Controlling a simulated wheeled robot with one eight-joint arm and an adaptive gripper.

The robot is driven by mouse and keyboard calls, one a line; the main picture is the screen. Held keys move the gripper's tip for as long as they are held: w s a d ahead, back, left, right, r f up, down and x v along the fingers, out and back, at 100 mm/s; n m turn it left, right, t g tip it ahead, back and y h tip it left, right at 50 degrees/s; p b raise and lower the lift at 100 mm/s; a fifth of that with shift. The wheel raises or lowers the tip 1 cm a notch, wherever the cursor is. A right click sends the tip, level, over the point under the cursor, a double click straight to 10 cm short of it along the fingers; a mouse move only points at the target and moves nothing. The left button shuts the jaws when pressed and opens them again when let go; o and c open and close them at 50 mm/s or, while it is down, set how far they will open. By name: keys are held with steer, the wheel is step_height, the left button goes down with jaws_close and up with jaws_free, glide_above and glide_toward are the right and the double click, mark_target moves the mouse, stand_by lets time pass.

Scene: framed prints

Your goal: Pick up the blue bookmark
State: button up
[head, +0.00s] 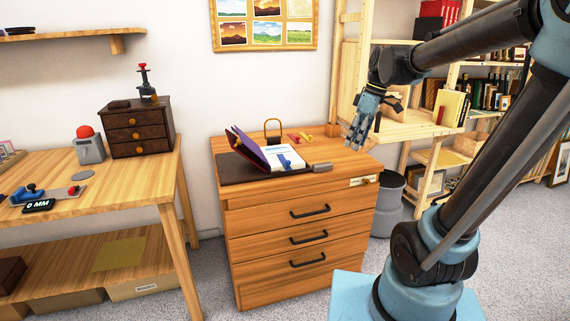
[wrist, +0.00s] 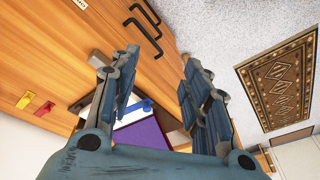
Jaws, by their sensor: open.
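The blue bookmark (head: 284,162) lies on the white page of an open book (head: 293,152) with a purple cover, on top of the wooden drawer cabinet (head: 222,142). In the wrist view a blue strip (wrist: 136,109), apparently the bookmark, shows beside the purple cover (wrist: 142,134), partly behind the left finger. My gripper (head: 356,143) is open and empty, in the air above the cabinet's back right side, to the right of the book and apart from it. Its fingers (wrist: 160,72) frame the cabinet edge and carpet in the wrist view.
A dark mat (head: 234,171) lies under the book, with a grey block (head: 321,167) at its right. A workbench (head: 140,175) stands left, shelves (head: 430,130) right.

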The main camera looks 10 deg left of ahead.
steer(key=w+a+r+n+g+y, duration=0.1)
steer(key=w+a+n, duration=0.4)
steer(key=a, duration=0.4)
steer(key=w+a+r+n+g, duration=0.15)
steer(key=w+a+n, duration=0.3)
steer(key=a, duration=0.45)
steer(key=shift+x, duration=8.4)
jaws_close()
